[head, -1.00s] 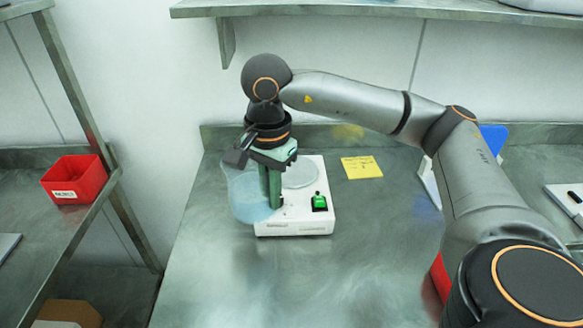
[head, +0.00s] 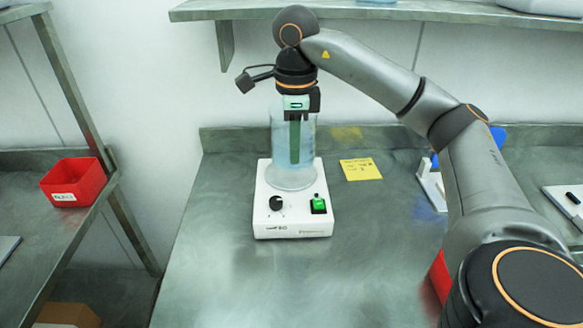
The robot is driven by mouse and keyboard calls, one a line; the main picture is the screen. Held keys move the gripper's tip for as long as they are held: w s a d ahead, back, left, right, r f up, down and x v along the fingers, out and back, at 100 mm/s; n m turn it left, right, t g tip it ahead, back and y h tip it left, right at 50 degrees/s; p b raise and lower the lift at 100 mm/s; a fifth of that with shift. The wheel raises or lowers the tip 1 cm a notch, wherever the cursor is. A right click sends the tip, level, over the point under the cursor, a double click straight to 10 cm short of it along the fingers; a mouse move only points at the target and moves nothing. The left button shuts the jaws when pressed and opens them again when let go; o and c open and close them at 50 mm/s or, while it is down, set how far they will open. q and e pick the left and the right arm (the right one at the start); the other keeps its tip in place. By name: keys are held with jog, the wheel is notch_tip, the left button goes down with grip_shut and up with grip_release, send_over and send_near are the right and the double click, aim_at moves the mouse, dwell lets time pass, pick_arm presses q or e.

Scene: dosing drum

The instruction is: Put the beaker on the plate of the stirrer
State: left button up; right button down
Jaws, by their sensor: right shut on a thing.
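The clear beaker (head: 280,150) with a pale blue tint is upright over the round plate (head: 292,184) of the white stirrer (head: 264,226). Its bottom lines up with the plate; I cannot tell whether it touches or hangs slightly above. My right gripper (head: 295,150) points straight down from above and is shut on the beaker. A green finger shows through the clear wall, and the far side of the grip is hidden. The stirrer has a black knob (head: 276,203) and a green switch (head: 319,205) on its front. My left gripper is not in view.
A yellow note (head: 360,169) lies right of the stirrer on the metal bench (head: 270,285). A red bin (head: 75,182) stands on the left shelf. A white and blue item (head: 430,185) is partly behind my right arm. The bench's front middle is clear.

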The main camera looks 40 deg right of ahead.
jog(key=w+d, duration=0.1)
jog(key=w+d+f, duration=0.1)
jog(key=w, duration=0.1)
jog(key=shift+d+f, duration=0.2)
jog(key=shift+w+d+f+p, duration=0.2)
jog(key=shift+w+d+f, duration=0.5)
jog(key=shift+f, duration=0.9)
jog(key=shift+w+d+f+p, duration=0.25)
jog(key=shift+w+d+f, duration=0.4)
jog(key=shift+f, duration=0.9)
jog(key=shift+w+d+f+p, duration=0.2)
jog(key=shift+w+d+f, duration=0.25)
jog(key=shift+w+f, duration=0.8)
jog(key=shift+s+f, duration=0.35)
jog(key=shift+s, duration=0.05)
jog(key=shift+f, duration=0.1)
jog(key=c, duration=1.5)
grip_release()
jog(key=shift+f, duration=0.15)
jog(key=o, duration=0.5)
